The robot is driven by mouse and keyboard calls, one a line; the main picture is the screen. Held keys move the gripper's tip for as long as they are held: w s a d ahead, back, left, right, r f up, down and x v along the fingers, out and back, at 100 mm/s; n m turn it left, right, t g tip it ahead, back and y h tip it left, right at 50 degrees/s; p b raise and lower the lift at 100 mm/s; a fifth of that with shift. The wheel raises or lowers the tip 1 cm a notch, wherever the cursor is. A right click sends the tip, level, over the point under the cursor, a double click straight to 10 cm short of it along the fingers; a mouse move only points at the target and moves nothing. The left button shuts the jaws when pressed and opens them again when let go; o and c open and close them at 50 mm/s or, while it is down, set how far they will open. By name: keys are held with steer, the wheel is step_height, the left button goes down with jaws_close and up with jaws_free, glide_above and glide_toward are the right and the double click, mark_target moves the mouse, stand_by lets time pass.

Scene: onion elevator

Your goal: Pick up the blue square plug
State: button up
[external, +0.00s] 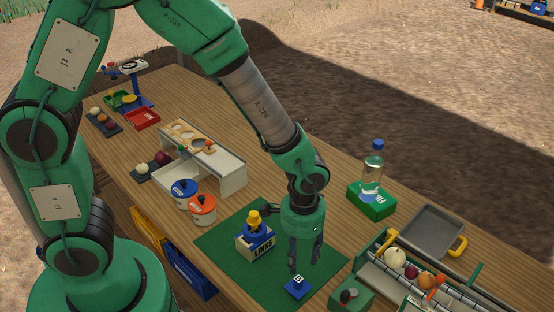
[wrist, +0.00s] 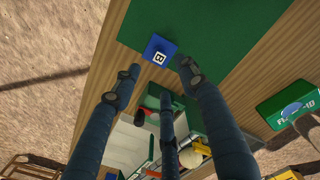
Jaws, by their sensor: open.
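The blue square plug (external: 296,289) has a white square mark on top and lies on the green mat (external: 223,257), near its front edge. In the wrist view the plug (wrist: 159,50) lies just beyond my fingertips, near the edge of the green mat (wrist: 215,30). My gripper (external: 303,258) points down above the plug, with its fingers spread. In the wrist view my gripper (wrist: 160,76) is open and empty, with three dark fingers. The plug appears apart from the fingers.
A block marked LINKS (external: 258,248) with blue and yellow parts on top stands left of my gripper. A green box (external: 370,200) carries a clear bottle (external: 373,172). A conveyor with onions (external: 395,257) and a small green box (external: 350,297) stand to the right.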

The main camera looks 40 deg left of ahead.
mark_target(299, 278)
steer(key=shift+f+b, duration=0.35)
steer(key=shift+f, duration=2.4)
steer(key=shift+f+b, duration=0.6)
steer(key=shift+f, duration=2)
jaws_close()
